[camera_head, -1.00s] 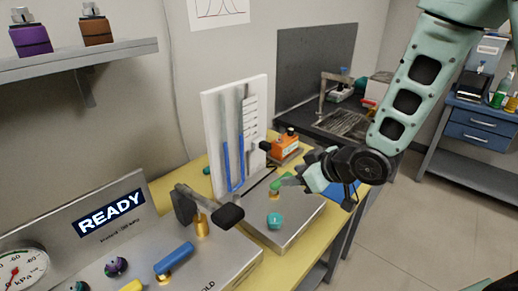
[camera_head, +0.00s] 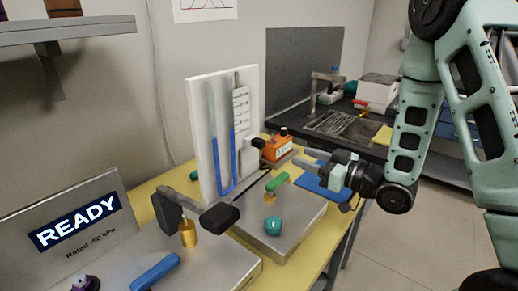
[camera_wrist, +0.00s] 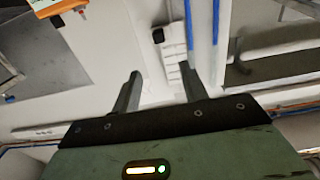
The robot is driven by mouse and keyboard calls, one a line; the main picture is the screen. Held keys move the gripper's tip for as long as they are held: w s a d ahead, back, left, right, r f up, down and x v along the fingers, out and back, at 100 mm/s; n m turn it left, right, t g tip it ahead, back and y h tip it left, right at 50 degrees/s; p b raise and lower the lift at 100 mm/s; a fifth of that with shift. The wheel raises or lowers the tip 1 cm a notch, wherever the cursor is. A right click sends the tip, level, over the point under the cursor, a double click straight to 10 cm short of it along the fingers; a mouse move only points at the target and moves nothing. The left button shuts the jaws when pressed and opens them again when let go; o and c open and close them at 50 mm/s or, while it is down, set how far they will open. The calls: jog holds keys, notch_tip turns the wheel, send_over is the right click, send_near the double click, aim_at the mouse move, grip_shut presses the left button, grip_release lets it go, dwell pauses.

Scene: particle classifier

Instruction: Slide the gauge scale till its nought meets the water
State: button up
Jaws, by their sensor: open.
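The gauge is an upright white board (camera_head: 200,88) with a U-shaped tube of blue water (camera_head: 232,150). The pale, marked scale (camera_head: 241,105) stands along the tube's right side; its figures are too small to read, so I cannot tell where its nought lies against the water. A dark knob (camera_head: 258,142) sticks out near the scale's lower end; it also shows in the wrist view (camera_wrist: 158,35). My gripper (camera_head: 308,160) is open and empty, right of the knob and apart from it. In the wrist view the scale (camera_wrist: 173,72) shows between its fingers.
An orange device (camera_head: 277,148) stands close behind the knob. A metal box with a green handle (camera_head: 278,182) and a teal knob (camera_head: 273,225) lies below my gripper. A black-handled lever (camera_head: 220,215) stands at front left. Open floor lies to the right.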

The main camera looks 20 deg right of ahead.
aim_at(263, 142)
jog(key=p+x, duration=0.1)
jog(key=x, duration=1.4)
jog(key=shift+w+a, duration=0.25)
jog(key=shift+c, duration=0.3)
